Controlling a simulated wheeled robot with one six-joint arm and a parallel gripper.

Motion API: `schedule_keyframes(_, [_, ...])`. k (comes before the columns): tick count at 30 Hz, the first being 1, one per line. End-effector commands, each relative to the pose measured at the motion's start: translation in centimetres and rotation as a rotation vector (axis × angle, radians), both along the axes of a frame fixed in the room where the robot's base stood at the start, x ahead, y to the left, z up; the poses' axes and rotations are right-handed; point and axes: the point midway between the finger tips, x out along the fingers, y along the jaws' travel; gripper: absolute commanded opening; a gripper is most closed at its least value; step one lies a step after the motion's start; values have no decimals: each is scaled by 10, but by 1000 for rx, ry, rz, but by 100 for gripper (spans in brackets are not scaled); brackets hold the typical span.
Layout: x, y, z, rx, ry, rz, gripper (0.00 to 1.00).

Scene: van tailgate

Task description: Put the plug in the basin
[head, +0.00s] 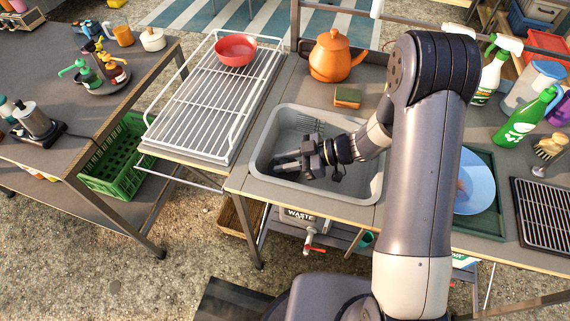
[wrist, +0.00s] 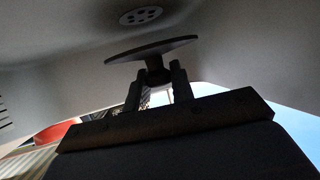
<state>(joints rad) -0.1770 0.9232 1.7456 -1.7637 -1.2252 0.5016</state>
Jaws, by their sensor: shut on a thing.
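The plug (wrist: 150,50) is a dark, flat disc with a short stem. My gripper (wrist: 156,75) is shut on the stem, with one finger on each side, and the disc is beyond the fingertips. The grey basin (head: 262,152) is set into the counter, and my gripper also shows low inside it in the head view (head: 279,163). The round drain (wrist: 141,15) with holes lies beyond the disc in the wrist view, apart from it in the picture. I cannot make out the plug in the head view.
A white wire rack (head: 205,100) with a red bowl (head: 236,49) is left of the basin. An orange teapot (head: 336,56) and a sponge (head: 348,97) stand behind it. A blue plate (head: 474,185) on a green tray is to the right, partly behind my arm.

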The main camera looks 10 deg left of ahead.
Motion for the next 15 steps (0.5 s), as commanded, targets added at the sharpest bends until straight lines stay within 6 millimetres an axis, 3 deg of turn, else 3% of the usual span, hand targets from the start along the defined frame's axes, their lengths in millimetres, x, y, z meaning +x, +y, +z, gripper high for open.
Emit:
schedule_keyframes(3, [0, 0, -15, 0, 1, 0, 0])
schedule_keyframes(15, [0, 0, -21, 0, -1, -1, 0])
